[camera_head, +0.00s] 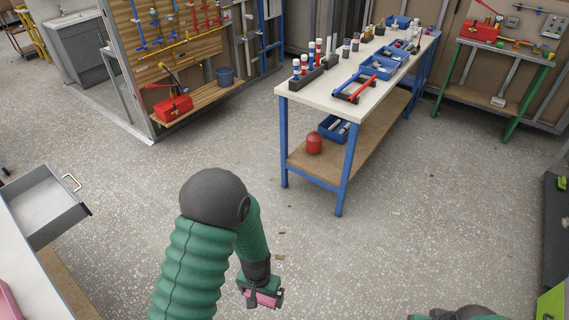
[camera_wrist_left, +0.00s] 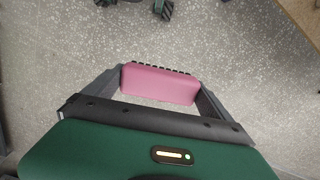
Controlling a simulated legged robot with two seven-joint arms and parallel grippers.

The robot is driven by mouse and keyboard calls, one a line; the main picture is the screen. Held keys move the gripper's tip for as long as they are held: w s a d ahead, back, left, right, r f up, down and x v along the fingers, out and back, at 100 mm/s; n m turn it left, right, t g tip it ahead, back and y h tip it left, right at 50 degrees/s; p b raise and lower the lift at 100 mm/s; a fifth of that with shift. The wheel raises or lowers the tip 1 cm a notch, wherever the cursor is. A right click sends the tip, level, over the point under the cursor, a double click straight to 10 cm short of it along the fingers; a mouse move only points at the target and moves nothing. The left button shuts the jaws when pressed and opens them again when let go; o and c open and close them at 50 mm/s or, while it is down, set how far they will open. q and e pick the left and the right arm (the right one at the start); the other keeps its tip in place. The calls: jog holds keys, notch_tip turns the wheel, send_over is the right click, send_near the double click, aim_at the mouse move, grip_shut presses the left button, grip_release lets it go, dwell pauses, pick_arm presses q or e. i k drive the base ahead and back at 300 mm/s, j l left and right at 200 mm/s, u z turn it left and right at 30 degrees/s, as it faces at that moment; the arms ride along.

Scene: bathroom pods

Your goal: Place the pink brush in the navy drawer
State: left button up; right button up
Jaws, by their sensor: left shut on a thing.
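The pink brush (camera_head: 262,299) is held in my left gripper (camera_head: 265,295), low in the middle of the head view, above the floor. In the left wrist view the brush (camera_wrist_left: 158,85) sits between the two fingers, with dark bristles along its far edge. An open drawer (camera_head: 45,205) stands at the left of the head view, with grey walls, a pale inside, a dark front edge and a metal handle; it looks empty. My left gripper is to the right of the drawer, apart from it. My right arm shows only a little at the bottom right; its gripper is hidden.
A white tabletop (camera_head: 28,285) lies by the drawer, with a pink thing (camera_head: 6,302) at its edge. A blue-legged workbench (camera_head: 320,92) with trays and bottles stands beyond. The speckled floor between is mostly clear, with small scraps.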

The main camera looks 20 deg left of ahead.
aim_at(49, 211)
jog(key=i+j+u, duration=0.25)
jog(key=u, duration=0.2)
jog(key=i+j+u, duration=0.1)
jog(key=i+u, duration=0.6)
jog(key=u, duration=0.2)
jog(key=i+l+u, duration=0.1)
jog(key=i+u, duration=0.2)
jog(key=u, duration=0.15)
jog(key=i+l+u, duration=0.25)
jog(key=u, duration=0.2)
jog(key=i, duration=0.05)
